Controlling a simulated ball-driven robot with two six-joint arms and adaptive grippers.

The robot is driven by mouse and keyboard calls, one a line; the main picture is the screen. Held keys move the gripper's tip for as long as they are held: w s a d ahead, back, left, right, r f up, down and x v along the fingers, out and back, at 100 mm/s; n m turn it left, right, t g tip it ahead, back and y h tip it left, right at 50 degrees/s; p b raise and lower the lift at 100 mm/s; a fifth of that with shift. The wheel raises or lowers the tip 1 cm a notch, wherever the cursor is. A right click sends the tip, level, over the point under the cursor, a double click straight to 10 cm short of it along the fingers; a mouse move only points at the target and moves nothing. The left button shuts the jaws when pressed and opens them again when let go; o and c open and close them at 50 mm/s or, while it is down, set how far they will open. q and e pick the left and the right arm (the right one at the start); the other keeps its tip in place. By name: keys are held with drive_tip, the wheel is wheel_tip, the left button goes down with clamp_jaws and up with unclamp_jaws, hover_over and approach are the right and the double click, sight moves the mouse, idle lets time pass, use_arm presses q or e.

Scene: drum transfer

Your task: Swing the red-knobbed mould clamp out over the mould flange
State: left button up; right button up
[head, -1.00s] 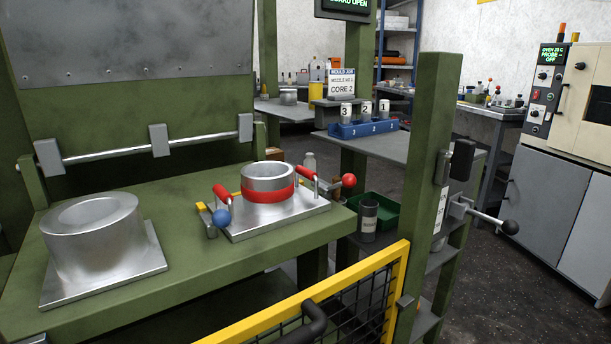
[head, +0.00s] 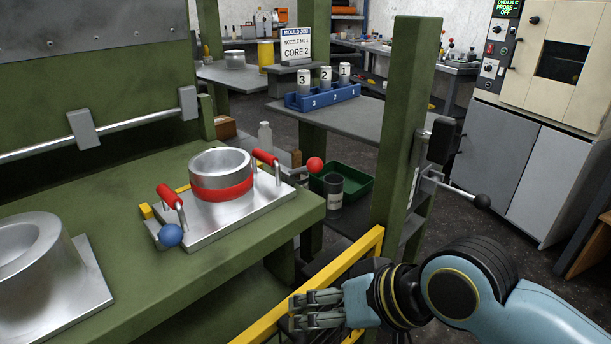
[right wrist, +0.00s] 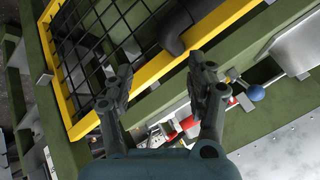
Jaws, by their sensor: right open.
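The mould (head: 221,175) is a silver ring with a red band on a square flange plate (head: 240,218), with a red handle on either side. The red-knobbed clamp's ball (head: 315,164) sticks out past the plate's far right corner, above the bench edge. A blue-knobbed clamp (head: 170,235) is at the near left corner; its knob also shows in the right wrist view (right wrist: 257,93). My right gripper (head: 298,311) is open and empty, low near the yellow guard rail, apart from the mould. It also shows in the right wrist view (right wrist: 158,85). My left gripper is out of view.
A yellow-framed mesh guard (head: 345,268) and a green post (head: 405,130) stand close to my right arm. A black-knobbed lever (head: 481,201) juts from the post. A second silver part (head: 30,250) sits at the left. A green bin (head: 355,188) is beyond the bench.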

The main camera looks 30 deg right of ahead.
drive_tip(key=w+r+m+t, duration=0.1)
drive_tip(key=w+m, duration=0.1)
drive_tip(key=w+a+r+m+t+y, duration=0.1)
drive_tip(key=w, duration=0.1)
drive_tip(key=w+a+r+m+t, duration=0.1)
drive_tip(key=w+m, duration=0.1)
drive_tip(key=shift+w+r+m+t+y, duration=0.15)
drive_tip(key=shift+w+m+t+y, duration=0.15)
drive_tip(key=shift+y, duration=0.1)
drive_tip(key=w+d+r+m+t+h, duration=0.1)
drive_tip(key=w+d+r+m+t, duration=0.1)
drive_tip(key=w+r+m+t, duration=0.45)
drive_tip(key=m+g+h, duration=0.1)
drive_tip(key=m+h, duration=1)
drive_tip(key=m, duration=1.1)
approach(317, 169)
drive_tip(key=w, duration=0.2)
drive_tip(key=x, duration=1)
drive_tip(key=shift+s+d, duration=0.15)
drive_tip(key=shift+d, duration=0.15)
clamp_jaws()
